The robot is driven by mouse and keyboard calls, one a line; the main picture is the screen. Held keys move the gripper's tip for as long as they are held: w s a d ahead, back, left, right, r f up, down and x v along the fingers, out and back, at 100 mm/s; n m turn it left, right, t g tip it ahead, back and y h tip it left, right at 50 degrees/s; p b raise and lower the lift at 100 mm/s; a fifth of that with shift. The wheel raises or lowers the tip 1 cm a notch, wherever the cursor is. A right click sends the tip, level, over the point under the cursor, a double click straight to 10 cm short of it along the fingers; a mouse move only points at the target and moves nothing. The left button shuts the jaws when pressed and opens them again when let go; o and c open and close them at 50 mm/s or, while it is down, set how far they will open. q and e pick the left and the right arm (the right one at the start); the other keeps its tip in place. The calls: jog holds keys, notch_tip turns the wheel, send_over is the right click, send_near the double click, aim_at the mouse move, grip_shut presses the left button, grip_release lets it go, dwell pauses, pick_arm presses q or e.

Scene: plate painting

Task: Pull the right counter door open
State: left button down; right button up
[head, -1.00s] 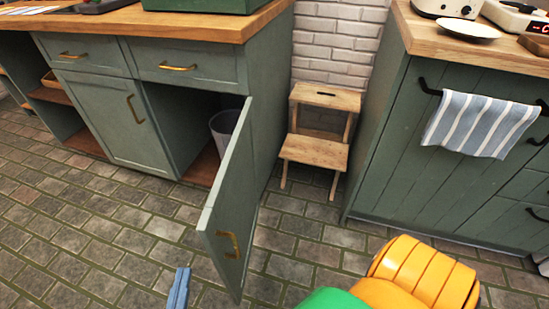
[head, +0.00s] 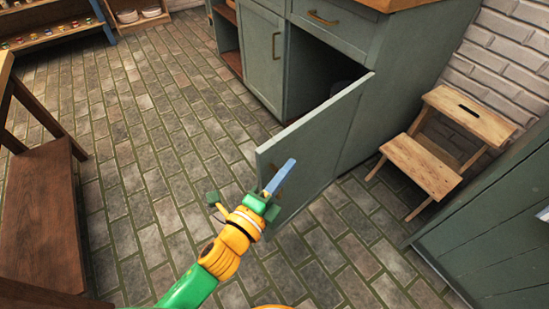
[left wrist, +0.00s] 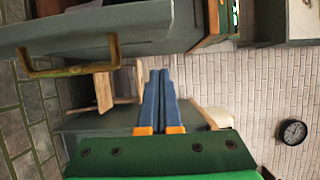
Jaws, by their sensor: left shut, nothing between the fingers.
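The right counter door (head: 325,135) is a grey-green panel standing wide open from the counter in the head view, and the compartment behind it is dark. My left gripper (head: 287,166) is at the outer side of the door near its free end. Its blue fingers are together and empty. In the left wrist view the closed fingers (left wrist: 158,75) point past the door (left wrist: 130,22). The brass handle (left wrist: 72,70) is to their left, apart from them. In the head view the gripper mostly hides the handle. My right gripper is out of view.
A wooden step stool (head: 425,165) stands right of the open door by the brick wall. The left cabinet door (head: 258,55) is closed. A brown wooden bench (head: 40,210) is at the left. Paved floor (head: 150,130) between is clear. A green cabinet (head: 500,235) is at lower right.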

pick_arm(q)
jog(key=shift+w+a, duration=1.35)
jog(key=shift+a, duration=0.05)
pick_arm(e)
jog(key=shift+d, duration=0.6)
